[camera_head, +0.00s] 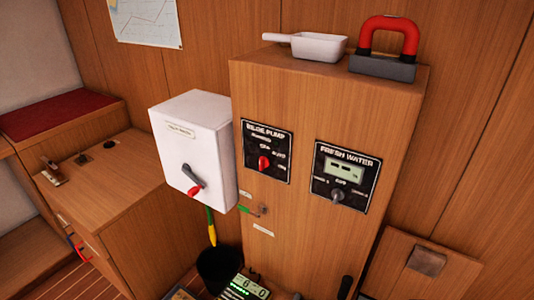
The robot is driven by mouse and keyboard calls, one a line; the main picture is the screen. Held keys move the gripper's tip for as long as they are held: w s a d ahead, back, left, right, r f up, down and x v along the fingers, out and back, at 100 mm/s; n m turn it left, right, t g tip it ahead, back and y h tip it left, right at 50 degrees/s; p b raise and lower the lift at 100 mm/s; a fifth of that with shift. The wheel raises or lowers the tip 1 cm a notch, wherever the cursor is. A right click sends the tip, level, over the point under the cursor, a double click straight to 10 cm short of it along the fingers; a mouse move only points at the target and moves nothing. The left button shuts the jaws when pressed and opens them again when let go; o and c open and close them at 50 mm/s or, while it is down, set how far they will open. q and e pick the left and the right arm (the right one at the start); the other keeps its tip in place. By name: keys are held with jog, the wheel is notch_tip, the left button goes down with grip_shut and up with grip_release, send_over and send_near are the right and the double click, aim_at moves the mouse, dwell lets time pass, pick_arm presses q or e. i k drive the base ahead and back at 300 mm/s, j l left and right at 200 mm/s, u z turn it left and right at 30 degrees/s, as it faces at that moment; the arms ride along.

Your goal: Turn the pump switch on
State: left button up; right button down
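The black panel marked "BILGE PUMP" (267,150) is on the front of a tall wooden cabinet, left of centre. Its red rotary knob (264,163) sits low on the panel, below small position labels. Which label the knob points at is too small to tell. To its right, a black "FRESH WATER" panel (343,178) has a pale display showing dashes and a grey knob (337,196). Neither of my grippers shows in the head view, and nothing touches either knob.
A white box (185,145) with a red-tipped lever juts out left of the pump panel. A white scoop (316,46) and a red-handled block (385,55) lie on the wooden cabinet (300,85). A black bucket (220,265) stands below. The space before the panels looks clear.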

aim_at(265, 162)
jog(key=i+j, duration=0.15)
jog(key=j, duration=0.2)
jog(key=i+j+u, duration=0.1)
jog(key=j, duration=0.25)
jog(key=i+j, duration=0.2)
jog(key=j, duration=0.15)
